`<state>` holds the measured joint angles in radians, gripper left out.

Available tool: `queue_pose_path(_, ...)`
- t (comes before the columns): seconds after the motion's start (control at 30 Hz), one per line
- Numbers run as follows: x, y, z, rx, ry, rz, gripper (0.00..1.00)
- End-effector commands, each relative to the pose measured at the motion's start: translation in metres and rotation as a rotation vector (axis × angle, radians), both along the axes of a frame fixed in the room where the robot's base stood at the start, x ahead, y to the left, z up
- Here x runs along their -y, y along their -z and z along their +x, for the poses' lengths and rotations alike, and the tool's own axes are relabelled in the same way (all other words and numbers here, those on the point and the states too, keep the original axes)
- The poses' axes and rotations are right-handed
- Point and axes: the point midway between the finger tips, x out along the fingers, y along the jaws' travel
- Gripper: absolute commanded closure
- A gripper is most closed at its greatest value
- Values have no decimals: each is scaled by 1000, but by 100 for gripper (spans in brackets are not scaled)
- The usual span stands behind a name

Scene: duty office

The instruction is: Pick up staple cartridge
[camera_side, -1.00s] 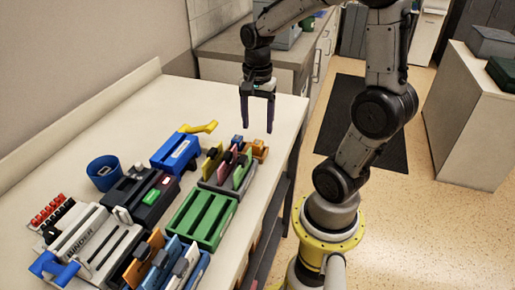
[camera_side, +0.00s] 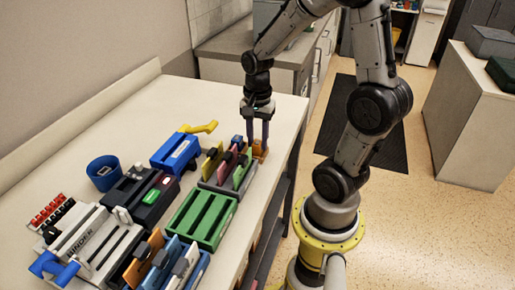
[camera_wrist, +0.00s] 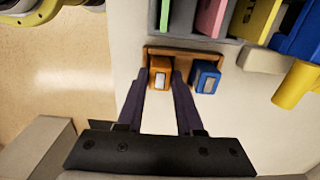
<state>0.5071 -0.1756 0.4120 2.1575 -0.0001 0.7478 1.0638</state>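Two small blocks with pale labels, one orange (camera_wrist: 160,73) and one blue (camera_wrist: 205,77), sit side by side on a brown wooden holder (camera_wrist: 190,52) in the wrist view. I cannot read which is the staple cartridge. My gripper (camera_wrist: 165,68) points down with its fingers open on either side of the orange block; whether they touch it is unclear. The blue block is just outside the right finger. In the side view my gripper (camera_side: 256,143) is low over the holder near the table's right edge, partly hiding the orange block (camera_side: 258,152).
A grey rack (camera_side: 222,188) with coloured upright pieces stands close beside the holder. A blue punch-like tool (camera_side: 174,153) with a yellow handle is left of it. A green tray (camera_side: 203,218) and several other items crowd the near table. The far tabletop (camera_side: 215,100) is clear.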

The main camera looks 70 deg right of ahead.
Motion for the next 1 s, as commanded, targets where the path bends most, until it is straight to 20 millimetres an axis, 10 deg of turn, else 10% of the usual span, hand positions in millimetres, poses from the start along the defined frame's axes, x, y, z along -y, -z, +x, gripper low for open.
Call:
queue_pose_path(0.2, 0, 0, 0, 0, 0, 0, 100)
queue_pose_path(0.67, 0, -5, 0, 1, 0, -1, 100)
queue_pose_path(1.0, -8, -52, -14, 7, 0, -4, 100)
